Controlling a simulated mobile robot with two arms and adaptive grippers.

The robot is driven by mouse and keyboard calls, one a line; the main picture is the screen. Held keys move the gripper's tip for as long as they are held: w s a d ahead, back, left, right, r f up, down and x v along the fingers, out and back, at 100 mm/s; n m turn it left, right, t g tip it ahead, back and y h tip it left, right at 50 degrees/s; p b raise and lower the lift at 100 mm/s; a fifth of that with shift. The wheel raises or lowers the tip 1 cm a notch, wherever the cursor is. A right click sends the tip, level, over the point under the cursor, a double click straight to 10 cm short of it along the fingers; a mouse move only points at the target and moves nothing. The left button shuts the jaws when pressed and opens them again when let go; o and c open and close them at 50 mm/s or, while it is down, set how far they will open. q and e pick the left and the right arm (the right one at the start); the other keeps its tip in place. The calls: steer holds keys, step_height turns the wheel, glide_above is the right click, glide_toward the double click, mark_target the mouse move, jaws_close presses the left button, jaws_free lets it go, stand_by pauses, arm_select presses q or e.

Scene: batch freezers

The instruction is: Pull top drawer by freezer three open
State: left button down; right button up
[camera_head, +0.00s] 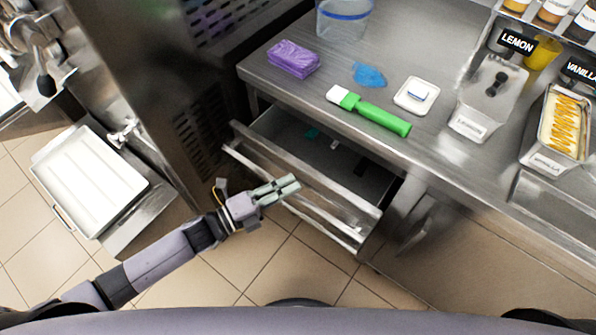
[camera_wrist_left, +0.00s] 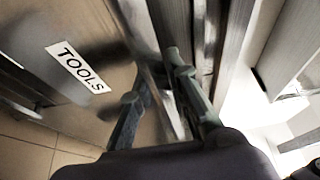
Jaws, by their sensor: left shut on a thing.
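The top drawer (camera_head: 330,205) under the steel counter is pulled out, and its inside shows. A few small items lie in it, including a teal one. My left gripper (camera_head: 286,188) is at the drawer's front, left of its middle, and is shut on the drawer's handle. In the left wrist view, my left gripper (camera_wrist_left: 160,90) has one finger on each side of the metal handle edge. A drawer front with a "TOOLS" label (camera_wrist_left: 77,68) is beside it. My right gripper is not in view.
On the counter (camera_head: 400,55) are a purple pack (camera_head: 293,58), a blue cloth (camera_head: 369,75), a green-handled brush (camera_head: 375,115) and a white dish (camera_head: 416,96). A freezer (camera_head: 195,90) stands left of the drawer. A white tray (camera_head: 88,178) is at the left. Tiled floor is free below.

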arm_select(q)
steer(key=s+a+p, duration=0.2)
steer(key=s+a, duration=0.6)
steer(key=s, duration=0.3)
steer(key=s+a+p, duration=0.2)
steer(key=s+a, duration=0.7)
steer(key=s, duration=0.3)
steer(key=shift+s, duration=0.25)
steer(key=c, duration=1.5)
jaws_free()
steer(key=v, duration=1.2)
steer(key=shift+w, duration=0.1)
